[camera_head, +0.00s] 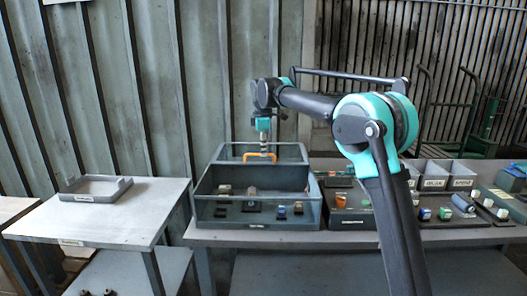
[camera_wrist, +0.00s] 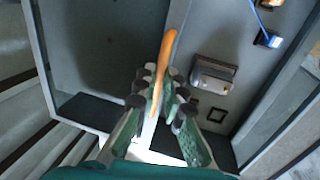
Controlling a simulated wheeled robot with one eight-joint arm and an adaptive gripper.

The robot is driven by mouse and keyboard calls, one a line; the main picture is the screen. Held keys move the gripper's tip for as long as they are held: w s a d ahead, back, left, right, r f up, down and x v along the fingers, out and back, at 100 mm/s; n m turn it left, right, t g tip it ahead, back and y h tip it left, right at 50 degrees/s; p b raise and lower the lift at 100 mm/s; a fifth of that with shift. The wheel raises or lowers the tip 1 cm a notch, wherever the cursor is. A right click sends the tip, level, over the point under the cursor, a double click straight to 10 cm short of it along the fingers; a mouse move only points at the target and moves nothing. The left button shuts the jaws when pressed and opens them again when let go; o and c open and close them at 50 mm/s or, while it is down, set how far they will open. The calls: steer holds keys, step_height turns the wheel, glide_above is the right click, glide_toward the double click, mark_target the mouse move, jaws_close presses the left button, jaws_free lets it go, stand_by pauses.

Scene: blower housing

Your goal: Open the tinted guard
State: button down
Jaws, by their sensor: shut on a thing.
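The tinted guard (camera_head: 230,153) is a framed, see-through panel at the top rear of a grey housing (camera_head: 205,187). Its orange handle (camera_head: 259,157) stands out at the middle. My gripper (camera_head: 263,149) reaches down to the handle from above. In the wrist view, the fingers of my gripper (camera_wrist: 157,88) are shut on the orange handle (camera_wrist: 167,48), which runs up between the fingertips. The housing's inside shows below the guard, with small parts on its floor. I cannot tell the guard's exact tilt.
A grey block (camera_wrist: 213,75) lies inside the housing near my fingers. Right of the housing are a tray with small parts (camera_head: 347,213) and grey bins (camera_head: 433,178). At left, a side table (camera_head: 120,214) holds a shallow tray (camera_head: 95,188) and is mostly clear.

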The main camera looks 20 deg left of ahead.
steer(key=c, duration=1.6)
jaws_free()
step_height(320, 180, up, 12)
steer(key=s, duration=0.2)
steer(key=shift+s+d, duration=0.2)
steer(key=shift+d, duration=0.05)
steer(key=shift+f, duration=0.15)
